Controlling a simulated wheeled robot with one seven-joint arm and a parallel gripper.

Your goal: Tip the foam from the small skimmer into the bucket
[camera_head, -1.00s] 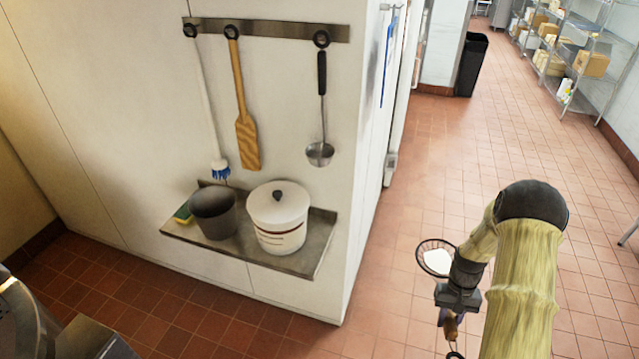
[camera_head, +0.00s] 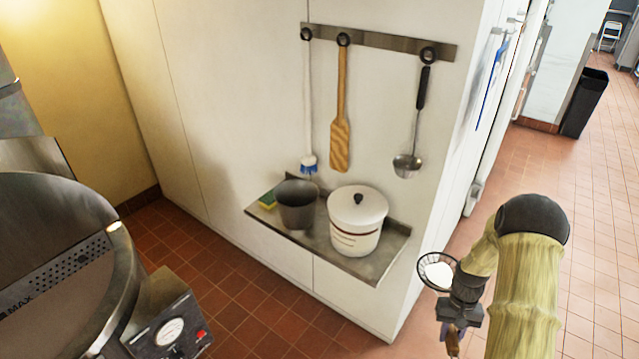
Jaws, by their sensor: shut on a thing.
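The small skimmer (camera_head: 424,273) is a round wire basket with white foam (camera_head: 438,273) in it. My gripper (camera_head: 455,322) is shut on the skimmer's handle, whose brown end shows below the jaws. The jaws are partly hidden by my arm. The skimmer is held at the lower right of the picture, to the right of the wall shelf. The bucket (camera_head: 297,212) is dark grey and open at the top. It stands upright on the shelf, apart from the skimmer and to its left. Its inside bottom is hidden.
The metal shelf (camera_head: 376,268) also holds a lidded white crock (camera_head: 357,222) and a sponge (camera_head: 267,200). A brush (camera_head: 308,162), wooden paddle (camera_head: 340,145) and ladle (camera_head: 407,165) hang above. A large kettle (camera_head: 60,270) fills the lower left. A black bin (camera_head: 585,103) stands far right.

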